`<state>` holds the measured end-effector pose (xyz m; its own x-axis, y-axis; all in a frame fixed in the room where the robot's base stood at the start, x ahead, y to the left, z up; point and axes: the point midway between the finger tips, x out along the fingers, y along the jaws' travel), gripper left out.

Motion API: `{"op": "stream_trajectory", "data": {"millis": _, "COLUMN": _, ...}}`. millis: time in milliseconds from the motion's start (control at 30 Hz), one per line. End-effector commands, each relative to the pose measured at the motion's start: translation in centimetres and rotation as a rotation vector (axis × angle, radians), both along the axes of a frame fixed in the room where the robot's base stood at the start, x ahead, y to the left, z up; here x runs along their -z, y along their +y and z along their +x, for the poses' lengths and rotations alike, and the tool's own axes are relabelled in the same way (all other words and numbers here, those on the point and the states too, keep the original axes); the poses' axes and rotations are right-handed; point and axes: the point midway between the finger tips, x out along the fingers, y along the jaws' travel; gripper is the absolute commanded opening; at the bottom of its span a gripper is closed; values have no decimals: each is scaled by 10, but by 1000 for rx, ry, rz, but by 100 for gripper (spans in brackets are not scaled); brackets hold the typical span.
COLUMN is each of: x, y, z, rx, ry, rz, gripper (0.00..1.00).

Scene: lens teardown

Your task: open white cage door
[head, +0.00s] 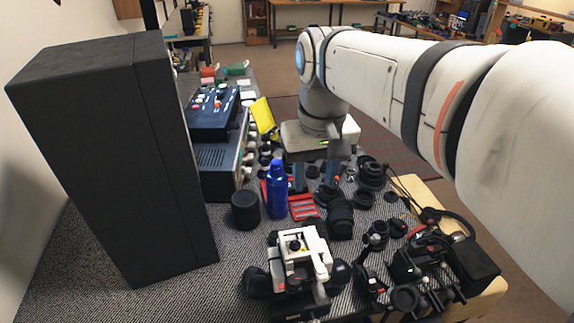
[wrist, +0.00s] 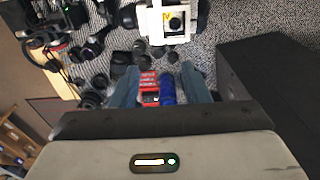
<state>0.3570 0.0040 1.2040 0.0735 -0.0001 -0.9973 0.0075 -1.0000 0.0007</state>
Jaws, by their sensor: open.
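The white cage (head: 319,264) is a pale open frame around a device with a dark round part, on the patterned tabletop at the front middle of the head view. In the wrist view the white cage (wrist: 149,24) is at the top, beyond the fingertips. I cannot tell which part of it is the door. My gripper (head: 313,183) is open, pointing down over the back of the clutter, behind the blue bottle and apart from the cage.
A tall black box (head: 105,150) stands at left. Several lenses and camera parts (head: 420,262) crowd the right. Some bare tabletop (head: 150,300) shows at front left.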

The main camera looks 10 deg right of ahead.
Motion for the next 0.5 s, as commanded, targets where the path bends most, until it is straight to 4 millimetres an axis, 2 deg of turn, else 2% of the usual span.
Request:
{"op": "stream_trajectory", "data": {"millis": 100, "x": -3, "y": -1, "z": 14, "rx": 2, "ry": 50, "rz": 1, "gripper": 42}}
{"op": "stream_trajectory", "data": {"millis": 267, "x": -3, "y": -1, "z": 17, "rx": 3, "ry": 78, "rz": 2, "gripper": 42}}
{"op": "stream_trajectory", "data": {"millis": 500, "x": 34, "y": -1, "z": 16, "rx": 4, "ry": 79, "rz": 2, "gripper": 42}}
